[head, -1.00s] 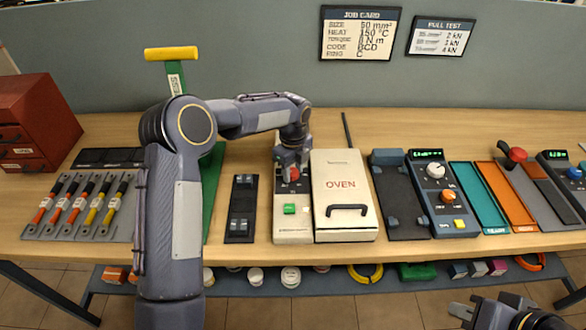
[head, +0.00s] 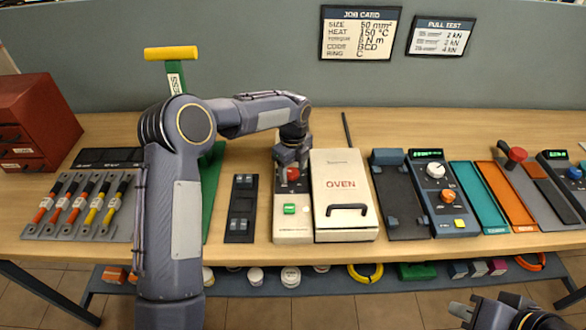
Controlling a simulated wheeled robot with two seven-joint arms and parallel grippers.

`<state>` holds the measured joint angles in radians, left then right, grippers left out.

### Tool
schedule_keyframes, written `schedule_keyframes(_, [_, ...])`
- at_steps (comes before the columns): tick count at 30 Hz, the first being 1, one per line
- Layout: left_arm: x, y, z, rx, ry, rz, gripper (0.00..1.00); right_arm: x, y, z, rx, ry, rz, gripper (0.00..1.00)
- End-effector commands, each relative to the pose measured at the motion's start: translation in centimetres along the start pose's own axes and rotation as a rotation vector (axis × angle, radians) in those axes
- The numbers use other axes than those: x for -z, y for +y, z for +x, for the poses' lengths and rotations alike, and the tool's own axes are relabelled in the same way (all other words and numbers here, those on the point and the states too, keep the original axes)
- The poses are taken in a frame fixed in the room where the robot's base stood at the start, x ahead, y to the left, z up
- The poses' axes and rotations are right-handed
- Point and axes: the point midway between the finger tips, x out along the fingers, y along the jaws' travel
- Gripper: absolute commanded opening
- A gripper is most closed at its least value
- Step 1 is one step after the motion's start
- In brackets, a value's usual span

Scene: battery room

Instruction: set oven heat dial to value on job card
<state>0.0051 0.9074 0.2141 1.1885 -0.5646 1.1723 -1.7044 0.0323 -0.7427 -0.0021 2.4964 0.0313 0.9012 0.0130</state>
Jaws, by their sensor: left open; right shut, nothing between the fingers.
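The oven (head: 342,183) is a cream box with a dark handle, labelled OVEN. Its control panel (head: 293,225) on the left side carries a green button (head: 290,209) and a red dial (head: 293,174). My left gripper (head: 291,166) points down over the red dial; its fingers are at the dial and partly hide it. It is open; whether the fingers touch the dial is not clear. The job card (head: 360,33) on the back wall reads HEAT 150 °C. My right gripper (head: 465,311) is at the bottom right edge, shut and empty, away from the bench.
A dark fixture (head: 242,208) lies left of the oven panel. Right of the oven are a dark press (head: 400,198) and a unit with knobs (head: 444,213). Teal (head: 479,199) and orange (head: 507,196) trays lie further right. A row of cables (head: 80,206) lies far left.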

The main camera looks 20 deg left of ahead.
Motion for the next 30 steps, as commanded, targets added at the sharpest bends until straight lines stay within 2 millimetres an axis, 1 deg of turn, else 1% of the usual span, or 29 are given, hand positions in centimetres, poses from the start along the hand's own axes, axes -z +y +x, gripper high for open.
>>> schedule_keyframes(9, [0.0, -0.1, -5.1, 0.007, -0.002, 0.000, 0.59, -0.4, 0.3, 0.7, 0.000, 0.000, 0.000, 0.00])
schedule_keyframes(13, [0.0, -0.1, -6.7, 0.005, -0.002, 0.001, 0.59, -0.4, 0.4, 0.8, 0.000, 0.000, 0.000, 0.00])
schedule_keyframes(18, [0.0, -0.1, -7.5, 0.003, 0.000, 0.001, 0.59, -0.4, 0.4, 0.8, 0.000, 0.000, 0.000, 0.00])
schedule_keyframes(30, [0.0, 0.0, -7.5, 0.003, 0.000, 0.000, 0.59, -0.4, 0.4, 0.8, 0.000, 0.000, 0.000, 0.00])
